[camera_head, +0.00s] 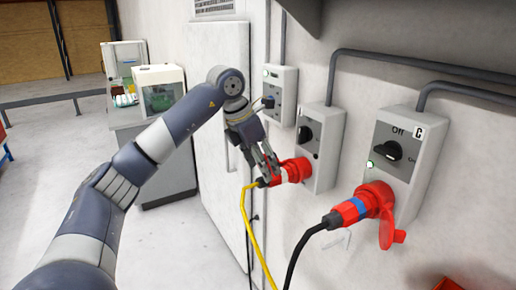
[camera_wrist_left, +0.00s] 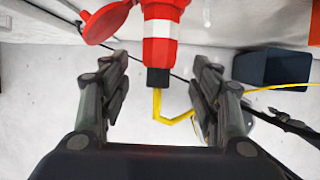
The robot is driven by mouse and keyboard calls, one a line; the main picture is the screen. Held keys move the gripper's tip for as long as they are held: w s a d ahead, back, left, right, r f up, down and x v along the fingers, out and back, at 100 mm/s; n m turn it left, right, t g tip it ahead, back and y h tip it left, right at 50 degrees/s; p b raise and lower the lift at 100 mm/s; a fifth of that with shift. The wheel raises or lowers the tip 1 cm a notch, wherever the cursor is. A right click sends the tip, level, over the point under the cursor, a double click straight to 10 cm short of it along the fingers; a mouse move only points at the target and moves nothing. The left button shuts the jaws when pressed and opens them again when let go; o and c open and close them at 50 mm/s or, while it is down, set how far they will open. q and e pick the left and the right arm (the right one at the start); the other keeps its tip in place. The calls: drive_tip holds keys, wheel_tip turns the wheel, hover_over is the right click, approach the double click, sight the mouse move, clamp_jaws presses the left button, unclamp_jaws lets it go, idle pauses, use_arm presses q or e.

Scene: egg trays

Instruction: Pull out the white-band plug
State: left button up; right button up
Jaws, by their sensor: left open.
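The white-band plug (camera_head: 276,178) is red with a white band and a yellow cable. In the head view it sits in the red socket (camera_head: 298,169) of the middle wall box. The left wrist view also shows the plug (camera_wrist_left: 160,52), with its black cable end downward. My left gripper (camera_head: 262,165) is at the plug and open. In the left wrist view its two fingers (camera_wrist_left: 160,70) stand either side of the plug's lower end, with a gap on each side. My right gripper is not in view.
A blue-band plug (camera_head: 349,212) with a black cable sits in the right box, marked C (camera_head: 400,150), with a red flap below. Another switch box (camera_head: 280,92) is further left. A dark bin (camera_wrist_left: 273,68) shows in the wrist view. The yellow cable (camera_head: 255,230) hangs to the floor.

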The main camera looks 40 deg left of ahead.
sight(259, 179)
use_arm(q)
drive_tip(key=x, duration=0.3)
drive_tip(key=shift+w+f, duration=0.1)
drive_tip(key=shift+w, duration=0.15)
drive_tip(key=shift+p+x, duration=0.4)
drive_tip(key=shift+x, duration=0.5)
drive_tip(key=shift+f, duration=0.1)
drive_tip(key=c, duration=0.7)
clamp_jaws()
drive_tip(key=shift+s+a, duration=0.1)
drive_tip(key=shift+s, duration=0.05)
drive_tip(key=shift+s+a+b, duration=0.1)
drive_tip(key=shift+s+b, duration=0.2)
drive_tip(key=shift+s+a, duration=0.3)
drive_tip(key=shift+s, duration=0.4)
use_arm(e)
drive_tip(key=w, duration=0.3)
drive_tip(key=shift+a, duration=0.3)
use_arm(q)
drive_tip(key=shift+s+a+b, duration=0.1)
drive_tip(key=shift+s+b, duration=0.1)
drive_tip(key=shift+b, duration=0.15)
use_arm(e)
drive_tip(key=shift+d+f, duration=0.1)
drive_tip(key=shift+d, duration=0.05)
